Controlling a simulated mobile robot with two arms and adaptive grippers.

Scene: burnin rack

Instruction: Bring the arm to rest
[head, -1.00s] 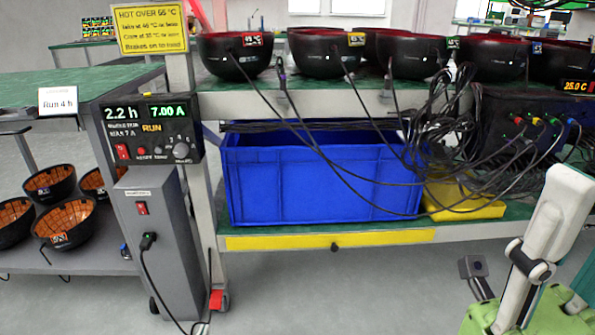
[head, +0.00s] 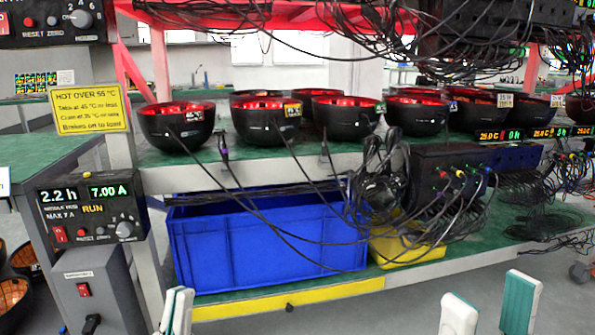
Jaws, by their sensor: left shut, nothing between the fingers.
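My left gripper (head: 176,311) shows at the bottom edge of the head view, left of centre. Its white and teal fingers are close together, shut and empty, in front of the rack's lower shelf. My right gripper (head: 489,308) shows at the bottom right. Its two white and teal fingers stand well apart, with only grey floor seen between them. Both grippers are cut off by the frame, so the wrists and arms are hidden. Neither is seen touching the rack.
A rack holds several black bowls (head: 176,128) with red-lit insides. A blue crate (head: 270,245) and a yellow box (head: 405,250) sit on the lower shelf. Loose black cables hang in front. A control box (head: 90,212) stands left. Grey floor is clear ahead.

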